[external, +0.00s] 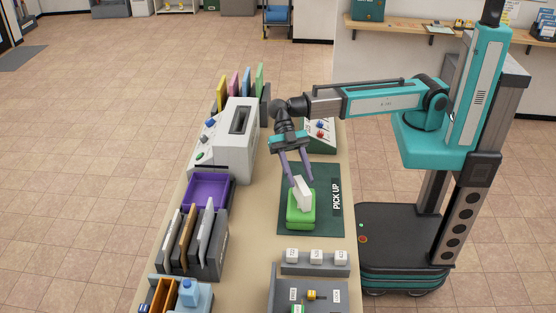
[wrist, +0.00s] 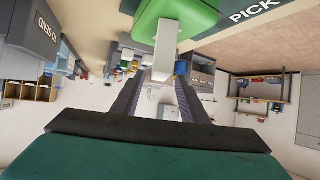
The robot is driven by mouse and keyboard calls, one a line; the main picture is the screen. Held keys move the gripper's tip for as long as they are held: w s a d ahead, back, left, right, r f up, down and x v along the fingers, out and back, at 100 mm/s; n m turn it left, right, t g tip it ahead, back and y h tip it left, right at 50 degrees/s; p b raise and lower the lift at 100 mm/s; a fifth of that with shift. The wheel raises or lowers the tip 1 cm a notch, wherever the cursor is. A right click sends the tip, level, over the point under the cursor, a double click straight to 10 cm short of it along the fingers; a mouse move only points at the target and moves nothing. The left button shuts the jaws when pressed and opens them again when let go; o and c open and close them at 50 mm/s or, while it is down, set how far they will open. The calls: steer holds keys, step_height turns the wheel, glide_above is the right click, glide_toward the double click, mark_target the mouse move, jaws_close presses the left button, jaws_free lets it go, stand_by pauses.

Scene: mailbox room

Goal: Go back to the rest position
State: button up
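My gripper (external: 301,181) hangs over the green pick-up mat (external: 323,229), its two grey-purple fingers pointing down and set apart. A white upright block (external: 303,195) stands on top of a green box (external: 300,217) on the mat, just below and partly between my fingertips. In the wrist view, the white block (wrist: 166,46) shows between the ends of the fingers (wrist: 161,78), with the green box (wrist: 178,14) beyond it. The fingers look open; whether one touches the block is unclear.
A grey-white machine (external: 228,145), a purple tray (external: 207,190) and a file rack (external: 205,252) line the left of the counter. A control panel (external: 320,134) sits behind the mat. White labelled cubes (external: 316,256) stand in front.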

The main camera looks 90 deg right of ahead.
steer(key=shift+s+a+f, duration=0.1)
steer(key=shift+a+f, duration=0.15)
steer(key=shift+f, duration=0.05)
steer(key=shift+r+b, duration=0.75)
steer(key=shift+r, duration=1.05)
steer(key=shift+s+d+r, duration=0.15)
steer(key=shift+s+d, duration=0.05)
steer(key=shift+w+a, duration=0.1)
steer(key=shift+w, duration=0.05)
steer(key=shift+w+a, duration=0.1)
steer(key=shift+f+p, duration=0.7)
steer(key=shift+f, duration=1.2)
steer(key=shift+w+d+r, duration=0.1)
steer(key=shift+d+r, duration=0.15)
steer(key=shift+d, duration=0.1)
